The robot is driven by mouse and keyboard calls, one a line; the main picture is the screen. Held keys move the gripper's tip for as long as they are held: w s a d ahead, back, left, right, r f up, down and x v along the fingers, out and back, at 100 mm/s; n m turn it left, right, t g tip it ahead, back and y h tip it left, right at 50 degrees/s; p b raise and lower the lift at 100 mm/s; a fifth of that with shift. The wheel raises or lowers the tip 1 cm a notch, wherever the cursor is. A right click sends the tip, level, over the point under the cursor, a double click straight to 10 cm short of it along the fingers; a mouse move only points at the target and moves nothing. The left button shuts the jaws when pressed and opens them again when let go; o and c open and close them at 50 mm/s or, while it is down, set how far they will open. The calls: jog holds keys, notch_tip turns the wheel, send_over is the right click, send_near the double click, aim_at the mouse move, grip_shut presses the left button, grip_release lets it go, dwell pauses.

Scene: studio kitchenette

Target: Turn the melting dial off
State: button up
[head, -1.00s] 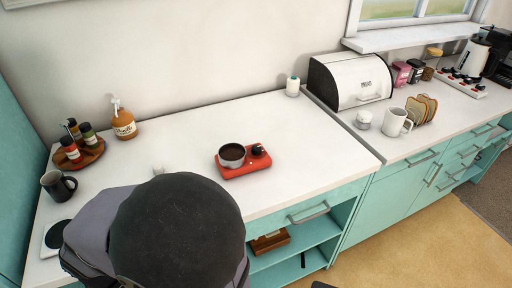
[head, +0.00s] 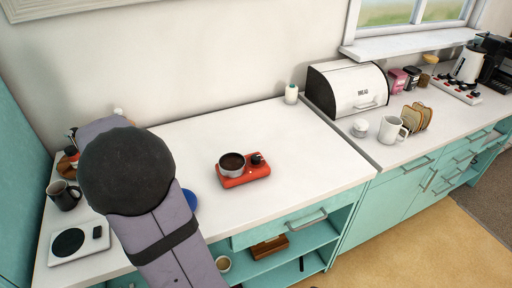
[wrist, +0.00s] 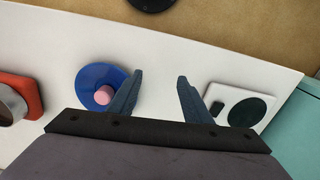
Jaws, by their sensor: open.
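The red melting plate (head: 246,178) stands on the white counter in the middle of the head view. A small pot (head: 231,166) with dark brown contents sits on it. The black dial (head: 257,159) is on the plate's top, right of the pot; its setting is too small to read. In the wrist view the red plate (wrist: 27,88) and part of the pot (wrist: 8,106) show at the left edge; the dial is not visible there. My gripper (wrist: 160,76) is open and empty above the counter, apart from the plate. In the head view my arm hides it.
A blue dish (wrist: 88,76) with a pink piece (wrist: 104,95) lies left of my fingers; a white scale (wrist: 215,98) lies right. A dark mug (head: 64,195) stands at the counter's left. The counter around the red plate is clear. A bread box (head: 346,88) stands further right.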

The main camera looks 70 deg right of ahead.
jog(key=d+r+m+p, duration=0.2)
jog(key=d+r+m, duration=0.15)
jog(key=d, duration=0.85)
notch_tip(320, 180, up, 3)
jog(key=m+p, duration=0.3)
jog(key=m, duration=0.4)
send_over(256, 156)
jog(key=w+a, duration=0.6)
jog(key=w, duration=0.2)
jog(key=shift+s+d, duration=0.15)
jog(key=shift+s, duration=0.1)
jog(key=s+d+m, duration=0.1)
jog(key=s+d, duration=0.1)
jog(key=s+d+m, duration=0.1)
jog(key=s, duration=0.2)
jog(key=s+d+m+p, duration=0.1)
jog(key=s+d, duration=0.1)
jog(key=shift+s+d+r, duration=0.25)
jog(key=shift+d+r, duration=0.05)
jog(key=shift+r, duration=0.05)
jog(key=shift+s+d, duration=0.1)
jog(key=shift+s, duration=0.1)
jog(key=shift+w+f+p, duration=0.15)
jog(key=shift+f+p, duration=1.05)
jog(key=shift+f, duration=2.45)
jog(key=shift+c, duration=0.4)
jog(key=c, duration=1)
